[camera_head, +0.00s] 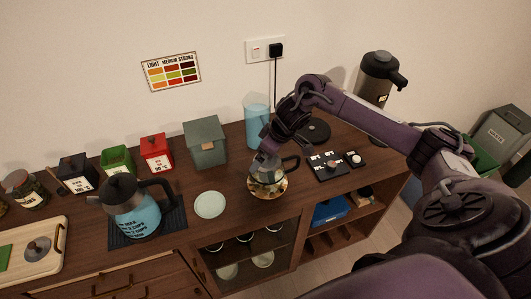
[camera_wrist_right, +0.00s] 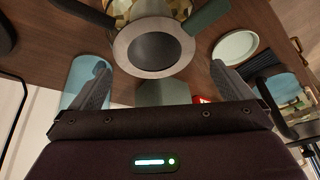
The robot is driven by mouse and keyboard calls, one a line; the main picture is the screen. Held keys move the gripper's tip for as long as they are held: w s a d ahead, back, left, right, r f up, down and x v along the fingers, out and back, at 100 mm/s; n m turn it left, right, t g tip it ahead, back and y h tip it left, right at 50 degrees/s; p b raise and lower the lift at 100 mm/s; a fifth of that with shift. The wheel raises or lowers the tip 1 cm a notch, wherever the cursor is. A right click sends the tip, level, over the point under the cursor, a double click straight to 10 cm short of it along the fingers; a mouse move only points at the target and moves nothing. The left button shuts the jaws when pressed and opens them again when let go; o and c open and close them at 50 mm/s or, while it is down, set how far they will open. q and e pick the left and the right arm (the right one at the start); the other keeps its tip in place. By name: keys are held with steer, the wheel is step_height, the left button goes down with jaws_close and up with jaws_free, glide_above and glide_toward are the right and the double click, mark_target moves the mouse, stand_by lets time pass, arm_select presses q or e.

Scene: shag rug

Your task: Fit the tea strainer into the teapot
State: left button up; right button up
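The teapot (camera_head: 266,180) is a glass pot with a dark handle, standing on a round amber-toned base or plate near the front edge of the sideboard. In the right wrist view, a round strainer (camera_wrist_right: 154,47) with a wide grey rim and dark centre lies at the teapot's (camera_wrist_right: 150,9) top. I cannot tell whether it is seated or just above the mouth. My right gripper (camera_head: 268,153) is over the teapot. In its wrist view the two fingers (camera_wrist_right: 162,88) stand wide apart, with visible gaps beside the rim and nothing held. My left gripper is not in view.
A pale saucer (camera_head: 210,205) and a blue kettle (camera_head: 134,212) on a dark mat stand to the left. A grey-green canister (camera_head: 205,146), red box (camera_head: 157,153) and blue pitcher (camera_head: 257,122) stand behind. A black panel (camera_head: 328,168) lies to the right.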

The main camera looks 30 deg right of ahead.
steer(key=b+v, duration=0.1)
steer(key=v, duration=0.6)
steer(key=shift+r+b, duration=0.35)
steer(key=shift+b, duration=0.05)
steer(key=shift+s+d, duration=0.15)
